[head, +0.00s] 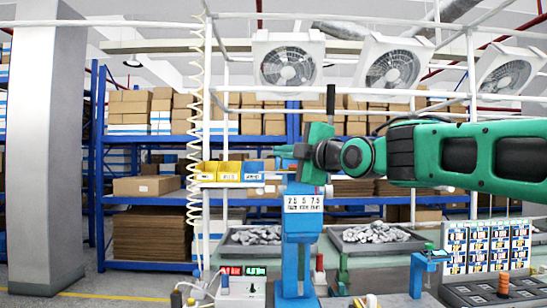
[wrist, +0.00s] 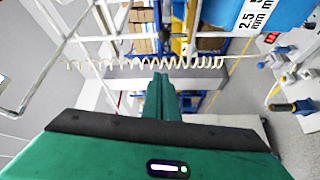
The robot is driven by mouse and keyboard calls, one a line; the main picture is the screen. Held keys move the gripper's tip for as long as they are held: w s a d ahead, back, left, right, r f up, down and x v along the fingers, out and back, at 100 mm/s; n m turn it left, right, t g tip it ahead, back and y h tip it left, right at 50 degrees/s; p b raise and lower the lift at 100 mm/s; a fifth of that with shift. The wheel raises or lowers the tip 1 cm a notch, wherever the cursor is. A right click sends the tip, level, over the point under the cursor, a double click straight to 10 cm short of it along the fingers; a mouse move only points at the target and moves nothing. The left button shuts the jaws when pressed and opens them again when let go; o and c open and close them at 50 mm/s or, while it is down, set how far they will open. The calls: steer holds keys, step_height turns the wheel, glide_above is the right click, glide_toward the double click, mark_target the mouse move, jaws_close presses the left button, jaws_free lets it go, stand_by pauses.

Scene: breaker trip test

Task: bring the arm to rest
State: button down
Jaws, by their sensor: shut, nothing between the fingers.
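My green arm (head: 465,155) reaches in from the right in the head view, held roughly level and raised above the bench. My gripper (head: 284,151) is at its left end, in front of the blue stand with the number label (head: 302,204). In the wrist view the gripper's fingers (wrist: 161,88) are together, with nothing between them. They point out into open space, with a coiled cream cable (wrist: 150,63) beyond their tips; I cannot tell how far off it is.
The bench holds a white box with red and green displays (head: 241,285), trays of metal parts (head: 255,236), a small blue fixture (head: 423,262) and a breaker panel (head: 490,247). A white frame with fans (head: 288,62) stands behind. Shelves with cartons (head: 150,235) fill the back.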

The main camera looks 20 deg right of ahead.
steer(key=s+d+f+m+g+h, duration=0.2)
steer(key=s+d+f+m+g, duration=0.15)
steer(key=d+f, duration=0.45)
steer(key=s+d+f+m+g+h, duration=0.25)
steer(key=s+f+m, duration=0.25)
steer(key=f, duration=0.7)
steer(key=s+d+f+m+g+h, duration=0.2)
steer(key=s+d+f+m+g, duration=0.25)
steer(key=f, duration=0.55)
steer(key=s+d+f+m+g, duration=0.1)
steer(key=s+f+m, duration=0.3)
steer(key=s, duration=0.4)
steer(key=s+d+f+m+g+y, duration=0.1)
steer(key=s+f+m+g, duration=0.3)
steer(key=s+f, duration=0.3)
steer(key=s+d+f+m+g, duration=0.2)
steer(key=s+f+m, duration=0.2)
steer(key=s, duration=0.6)
steer(key=shift+f+m+g, duration=0.3)
steer(key=shift+f+g, duration=0.05)
steer(key=shift+f, duration=0.5)
